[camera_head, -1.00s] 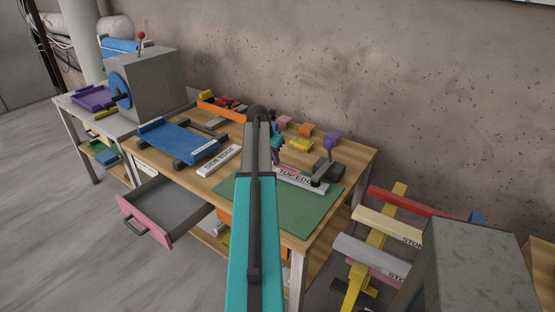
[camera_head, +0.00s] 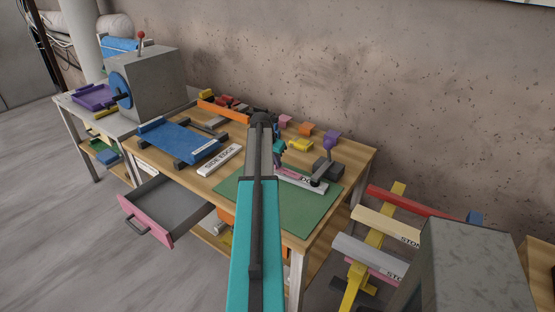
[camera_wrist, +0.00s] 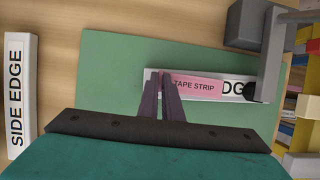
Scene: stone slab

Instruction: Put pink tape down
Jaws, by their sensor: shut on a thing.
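The pink tape strip (camera_wrist: 195,86), marked TAPE STRIP, lies lengthwise over the white top edge bar (camera_wrist: 235,89) in the wrist view and covers much of its lettering. My gripper (camera_wrist: 167,78) is shut on the strip's left end. I cannot tell whether the strip touches the bar or hovers just above it. The bar lies on the green mat (camera_wrist: 110,68). In the head view the strip (camera_head: 290,174) shows as a small pink patch right of my arm, and the fingertips are largely hidden.
A grey clamp-like fixture (camera_head: 326,168) with a purple knob stands at the bar's right end. The white side edge bar (camera_head: 220,160) lies left of the mat. A blue board (camera_head: 180,142) is further left, and small coloured blocks (camera_head: 305,130) stand behind. A pink-fronted drawer (camera_head: 150,222) hangs open.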

